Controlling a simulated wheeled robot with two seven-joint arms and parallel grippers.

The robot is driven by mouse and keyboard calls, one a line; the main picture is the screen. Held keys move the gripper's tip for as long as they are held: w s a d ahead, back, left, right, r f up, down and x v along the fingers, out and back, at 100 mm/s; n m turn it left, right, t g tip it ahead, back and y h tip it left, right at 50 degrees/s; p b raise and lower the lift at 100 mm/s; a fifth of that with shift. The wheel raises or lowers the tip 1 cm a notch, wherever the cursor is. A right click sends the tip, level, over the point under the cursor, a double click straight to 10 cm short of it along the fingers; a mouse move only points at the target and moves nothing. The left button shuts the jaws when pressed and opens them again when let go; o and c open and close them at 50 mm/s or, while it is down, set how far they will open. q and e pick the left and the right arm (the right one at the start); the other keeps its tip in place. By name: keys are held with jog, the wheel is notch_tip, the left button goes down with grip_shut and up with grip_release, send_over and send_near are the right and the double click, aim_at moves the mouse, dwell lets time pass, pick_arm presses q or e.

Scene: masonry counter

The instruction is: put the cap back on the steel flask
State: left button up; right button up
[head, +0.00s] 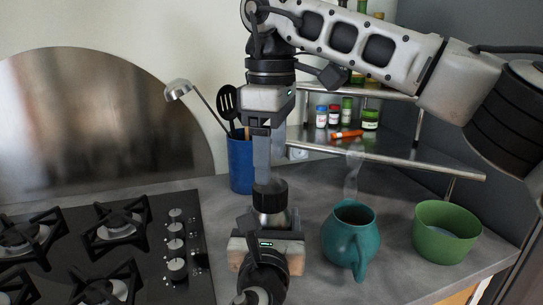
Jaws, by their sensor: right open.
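The black cap (270,194) sits upright at the top of the steel flask (278,218), with no clear gap between them. Only the flask's shiny upper part shows; my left gripper hides the rest. My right gripper (264,177) points straight down from above, open, with its grey fingers reaching the cap's top edge. Whether the fingers touch the cap is not clear. My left gripper (266,243) comes from the bottom of the picture and is right in front of the flask. Its fingers are hidden behind its own body.
A teal jug (350,240) with steam above it stands right of the flask, and a green bowl (445,232) further right. A blue utensil holder (241,162) stands behind. A gas hob (100,250) is at left. A metal-railed shelf (400,163) with jars is at the back.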

jog(key=shift+n, duration=0.3)
jog(key=n, duration=0.4)
jog(key=shift+n, duration=0.4)
jog(key=n, duration=0.7)
jog(key=shift+a+r, duration=0.1)
jog(key=shift+r, duration=0.05)
jog(key=n, duration=0.7)
jog(key=shift+r, duration=0.15)
jog(key=n, duration=0.7)
jog(key=shift+r+n, duration=0.15)
jog(key=shift+n, duration=0.15)
jog(key=n, duration=0.4)
jog(key=shift+r+n, duration=0.1)
jog(key=shift+n, duration=0.3)
jog(key=n, duration=0.5)
jog(key=shift+r, duration=0.1)
jog(key=n, duration=0.4)
jog(key=shift+r, duration=0.1)
jog(key=n, duration=0.6)
jog(key=shift+r+n, duration=0.1)
jog(key=shift+n, duration=0.2)
